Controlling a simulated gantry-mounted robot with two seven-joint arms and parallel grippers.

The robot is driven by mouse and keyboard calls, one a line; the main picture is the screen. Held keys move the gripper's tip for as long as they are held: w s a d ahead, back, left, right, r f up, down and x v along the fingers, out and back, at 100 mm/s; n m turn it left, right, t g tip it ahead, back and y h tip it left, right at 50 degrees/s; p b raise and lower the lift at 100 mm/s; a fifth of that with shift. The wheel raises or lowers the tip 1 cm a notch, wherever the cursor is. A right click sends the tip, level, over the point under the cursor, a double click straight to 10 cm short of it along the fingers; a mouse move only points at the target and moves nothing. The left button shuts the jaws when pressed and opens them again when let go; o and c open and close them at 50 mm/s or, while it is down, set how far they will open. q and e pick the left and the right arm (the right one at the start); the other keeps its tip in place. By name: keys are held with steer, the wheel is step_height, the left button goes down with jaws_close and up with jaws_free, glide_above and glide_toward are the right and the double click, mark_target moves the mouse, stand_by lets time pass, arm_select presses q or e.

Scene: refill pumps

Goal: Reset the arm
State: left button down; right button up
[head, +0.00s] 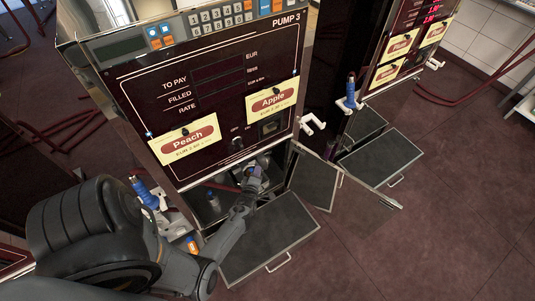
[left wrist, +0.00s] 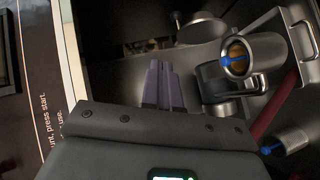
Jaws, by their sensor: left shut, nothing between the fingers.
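My left arm comes in from the lower left in the head view and reaches to the open lower compartment (head: 213,200) of Pump 3 (head: 205,85). My left gripper (head: 256,172) is at the upper part of that opening, partly hidden by the pump's shadow and my own wrist. In the left wrist view, the two purple-grey fingers (left wrist: 159,82) are together and hold nothing. Metal fittings with a blue-centred round end (left wrist: 237,55) are to the right of the fingers, inside the compartment. I cannot tell whether the fingers touch anything. My right gripper is not in view.
A blue-handled nozzle (head: 145,193) hangs at the left side. A second pump (head: 400,45) with open drawers (head: 380,157) stands right.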

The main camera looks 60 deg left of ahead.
arm_select(q)
steer(key=s+f+m, duration=0.1)
steer(key=s+m, duration=0.1)
steer(key=s, duration=0.3)
steer(key=w+d+r+m+t+h, duration=0.3)
steer(key=w+d+r+m+h, duration=0.25)
steer(key=d+r+m, duration=0.35)
steer(key=s+d+r+m+g+h, duration=0.1)
steer(key=d+r+m+h, duration=0.2)
steer(key=d, duration=0.5)
steer(key=d+r+m+g+h, duration=0.1)
steer(key=d+r+m+h, duration=0.2)
steer(key=d, duration=0.4)
steer(key=s+d+r+m+g, duration=0.7)
steer(key=s+d+r+m, duration=0.15)
steer(key=s+m, duration=0.2)
step_height(320, 180, up, 29)
steer(key=p, duration=2.9)
steer(key=shift+s+f+p, duration=0.2)
steer(key=shift+s+p, duration=0.1)
steer(key=shift+p, duration=0.05)
